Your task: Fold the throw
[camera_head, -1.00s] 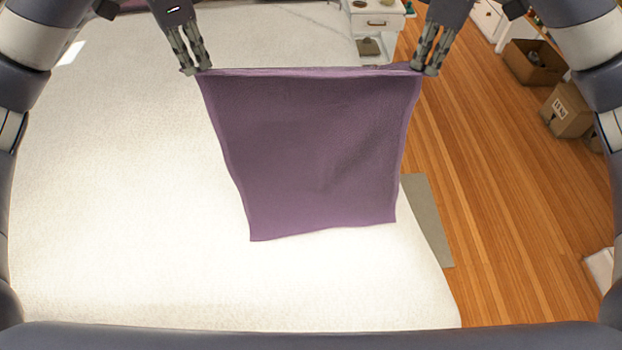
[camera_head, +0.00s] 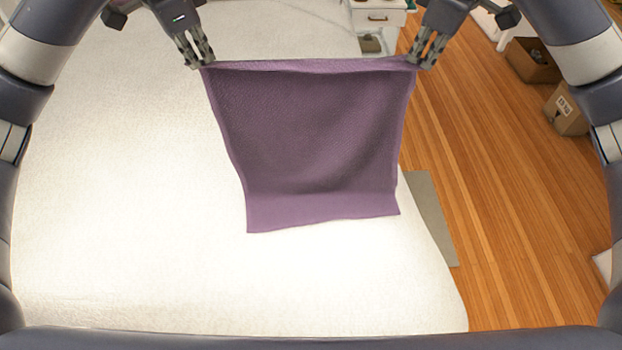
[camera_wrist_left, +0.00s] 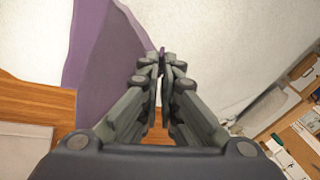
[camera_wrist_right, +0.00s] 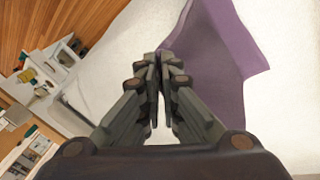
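The purple throw (camera_head: 312,140) is stretched between my two grippers by its far edge. Its near part hangs down toward the white bed (camera_head: 110,180) and its near edge seems to rest on it. My left gripper (camera_head: 204,64) is shut on the throw's far left corner. My right gripper (camera_head: 416,64) is shut on the far right corner. The throw also shows beyond the fingers in the left wrist view (camera_wrist_left: 100,60) and in the right wrist view (camera_wrist_right: 215,60). The fingers look closed together in both wrist views.
The bed spreads widely to the left and front, bare there. A wooden floor (camera_head: 500,190) lies to the right with a grey mat (camera_head: 428,215) beside the bed. Cardboard boxes (camera_head: 568,110) stand on the floor. A white nightstand (camera_head: 380,20) is at the back.

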